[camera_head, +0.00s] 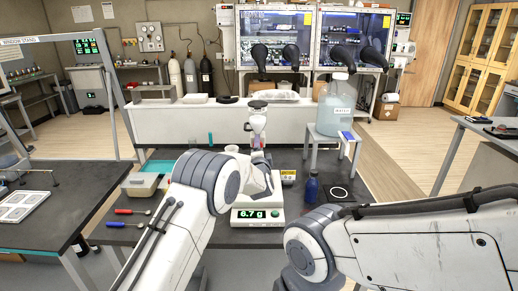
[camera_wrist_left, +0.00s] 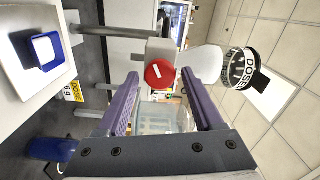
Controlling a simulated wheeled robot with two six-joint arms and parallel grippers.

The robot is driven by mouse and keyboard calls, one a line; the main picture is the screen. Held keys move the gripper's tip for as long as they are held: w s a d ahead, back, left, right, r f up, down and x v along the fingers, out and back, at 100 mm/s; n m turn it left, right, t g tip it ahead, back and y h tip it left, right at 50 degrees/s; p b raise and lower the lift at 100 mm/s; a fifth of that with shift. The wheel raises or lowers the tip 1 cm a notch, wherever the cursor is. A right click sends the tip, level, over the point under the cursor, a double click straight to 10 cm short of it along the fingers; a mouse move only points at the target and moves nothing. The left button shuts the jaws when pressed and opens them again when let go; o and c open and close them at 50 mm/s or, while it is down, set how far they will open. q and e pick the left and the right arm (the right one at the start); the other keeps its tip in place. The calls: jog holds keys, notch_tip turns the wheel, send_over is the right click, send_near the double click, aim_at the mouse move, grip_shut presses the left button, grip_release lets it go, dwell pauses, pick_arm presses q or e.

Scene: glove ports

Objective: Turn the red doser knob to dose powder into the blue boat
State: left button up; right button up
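The red doser knob (camera_wrist_left: 160,73) shows in the left wrist view on a grey block beside the white doser body (camera_wrist_left: 204,64). My left gripper (camera_wrist_left: 161,77) is open, its two purple fingers on either side of the knob with gaps. I cannot tell whether the knob is fully between the fingertips or just beyond them. The blue boat (camera_wrist_left: 55,61) sits on the white balance pan, with white inside it. In the head view the doser (camera_head: 258,122) stands behind my left wrist, which hides the knob and boat. The balance display (camera_head: 258,214) reads 6.7 g. My right gripper is out of view.
A yellow label (camera_head: 288,176) and a blue bottle (camera_head: 312,187) stand right of the balance. A large clear jug (camera_head: 337,108) sits on a small stand (camera_head: 325,136). Red (camera_head: 131,211) and blue (camera_head: 124,225) handled tools lie at the left. My right arm covers the front right.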

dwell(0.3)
pick_arm(q)
jog(key=s+b, duration=0.3)
jog(key=s, duration=0.7)
jog(key=shift+s+b, duration=0.25)
jog(key=shift+b, duration=0.1)
